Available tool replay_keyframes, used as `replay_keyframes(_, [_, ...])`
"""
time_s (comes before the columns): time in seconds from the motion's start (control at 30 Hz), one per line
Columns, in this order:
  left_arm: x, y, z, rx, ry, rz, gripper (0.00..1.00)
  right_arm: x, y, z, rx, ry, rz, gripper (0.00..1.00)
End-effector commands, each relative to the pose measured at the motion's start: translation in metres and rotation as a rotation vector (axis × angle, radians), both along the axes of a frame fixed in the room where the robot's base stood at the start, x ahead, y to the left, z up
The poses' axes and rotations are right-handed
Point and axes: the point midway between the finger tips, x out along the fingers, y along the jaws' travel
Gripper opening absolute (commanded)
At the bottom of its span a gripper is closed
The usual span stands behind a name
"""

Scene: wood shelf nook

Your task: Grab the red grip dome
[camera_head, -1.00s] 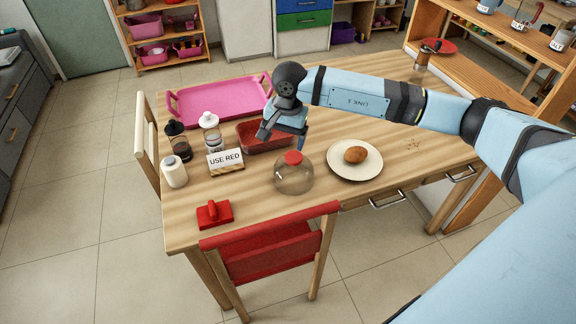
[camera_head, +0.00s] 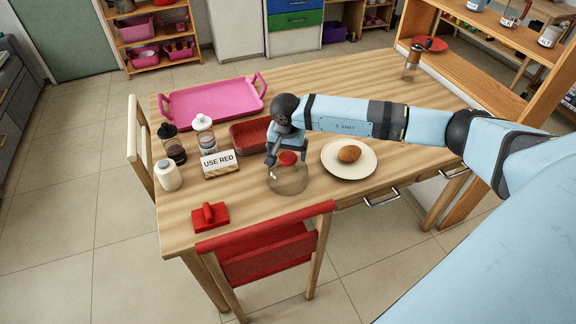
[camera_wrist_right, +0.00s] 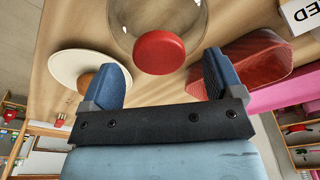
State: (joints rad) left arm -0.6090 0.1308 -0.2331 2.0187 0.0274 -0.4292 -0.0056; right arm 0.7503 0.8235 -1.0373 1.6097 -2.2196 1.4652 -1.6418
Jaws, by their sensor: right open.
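The red grip dome is a clear glass dome (camera_head: 287,182) with a round red knob (camera_head: 288,158) on top, standing on the table near its front edge. In the right wrist view the red knob (camera_wrist_right: 160,52) lies between and just beyond the tips of my right gripper (camera_wrist_right: 163,70), and the glass (camera_wrist_right: 150,15) shows past it. The right gripper (camera_head: 286,167) is open and empty, close above the dome at the knob. It does not visibly touch the knob. My left gripper is not in view.
A white plate (camera_head: 333,169) with a brown roll (camera_head: 349,154) is right of the dome. A dark red tray (camera_head: 247,138) is behind left. A USE RED sign (camera_head: 220,163), a red handled block (camera_head: 211,216) and a pink tray (camera_head: 215,104) are left. A red chair (camera_head: 265,255) stands in front.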

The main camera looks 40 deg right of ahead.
Motion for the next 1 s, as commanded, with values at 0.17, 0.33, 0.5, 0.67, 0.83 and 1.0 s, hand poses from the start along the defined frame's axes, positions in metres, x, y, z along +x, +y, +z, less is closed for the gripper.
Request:
replay_keyframes(0.17, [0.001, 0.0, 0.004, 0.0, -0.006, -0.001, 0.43, 0.0, -0.001, -0.027, 0.0, 0.003, -0.002, 0.86])
replay_keyframes(0.33, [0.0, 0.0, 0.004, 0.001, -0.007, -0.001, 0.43, 0.001, -0.002, -0.03, -0.001, -0.001, -0.001, 0.86])
replay_keyframes(0.5, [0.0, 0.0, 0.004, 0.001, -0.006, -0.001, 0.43, 0.001, -0.002, -0.03, -0.001, 0.001, -0.001, 0.66])
replay_keyframes(0.67, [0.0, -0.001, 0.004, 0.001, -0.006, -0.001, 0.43, 0.001, -0.002, -0.03, -0.001, 0.001, -0.001, 0.3])
replay_keyframes(0.83, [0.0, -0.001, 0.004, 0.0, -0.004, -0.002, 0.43, 0.001, -0.002, -0.03, 0.0, 0.0, -0.001, 0.3])
replay_keyframes(1.0, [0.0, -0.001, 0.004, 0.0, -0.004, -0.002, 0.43, 0.001, -0.002, -0.027, 0.0, 0.0, -0.001, 0.3])
